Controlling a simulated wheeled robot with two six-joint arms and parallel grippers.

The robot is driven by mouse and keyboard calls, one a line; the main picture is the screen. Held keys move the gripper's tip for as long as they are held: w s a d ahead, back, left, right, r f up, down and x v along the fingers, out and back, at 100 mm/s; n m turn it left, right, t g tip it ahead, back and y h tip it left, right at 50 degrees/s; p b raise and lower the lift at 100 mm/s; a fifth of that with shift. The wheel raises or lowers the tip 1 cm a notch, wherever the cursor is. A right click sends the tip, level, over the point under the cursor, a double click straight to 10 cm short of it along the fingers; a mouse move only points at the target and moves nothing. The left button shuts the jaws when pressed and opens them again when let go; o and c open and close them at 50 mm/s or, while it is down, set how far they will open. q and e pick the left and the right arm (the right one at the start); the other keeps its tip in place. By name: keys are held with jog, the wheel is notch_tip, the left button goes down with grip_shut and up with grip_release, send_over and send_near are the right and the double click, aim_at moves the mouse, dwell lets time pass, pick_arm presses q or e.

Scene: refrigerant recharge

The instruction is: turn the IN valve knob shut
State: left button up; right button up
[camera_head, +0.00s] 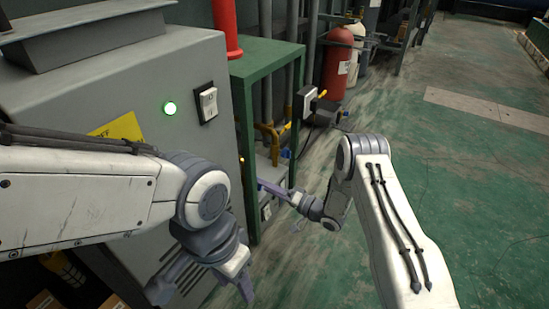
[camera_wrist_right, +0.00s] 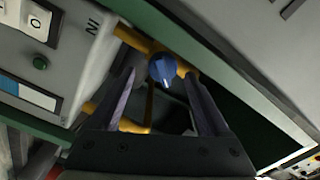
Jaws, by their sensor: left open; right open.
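The blue IN valve knob (camera_wrist_right: 162,69) sits on a yellow pipe (camera_wrist_right: 137,40), near the "IN" lettering on the grey panel in the right wrist view. It lies between the two fingertips of my right gripper (camera_wrist_right: 160,84), with a visible gap on each side. The right gripper is open and empty. In the head view my right gripper (camera_head: 268,187) reaches into the green frame, and its tips are partly hard to make out. My left gripper (camera_head: 203,286) is open and empty, low in front of the grey cabinet.
A red cylinder (camera_head: 337,62) stands behind. The floor at right is open.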

jog(key=p+v, duration=0.3)
jog(key=v, duration=0.5)
jog(key=w+a+r+n+g+h+p, duration=0.1)
jog(key=w+a+r+n+h+p, duration=0.1)
jog(key=r+h, duration=0.35)
jog(key=w+a+r+n+g+h+p, duration=0.1)
jog(key=w+r+n+h+p, duration=0.15)
jog(key=r, duration=0.55)
pick_arm(q)
notch_tip(320, 180, up, 12)
jog(key=p, duration=0.3)
jog(key=shift+r+p, duration=0.2)
jog(key=shift+p, duration=0.15)
pick_arm(e)
jog(key=s+a+r+n+g+h, duration=0.1)
jog(key=s+r+h, duration=0.4)
jog(key=s+r, duration=0.9)
jog(key=shift+s+a+r+g, duration=0.2)
jog(key=shift+s+a+g, duration=0.55)
jog(key=shift+s+g, duration=0.65)
jog(key=shift+n, duration=0.25)
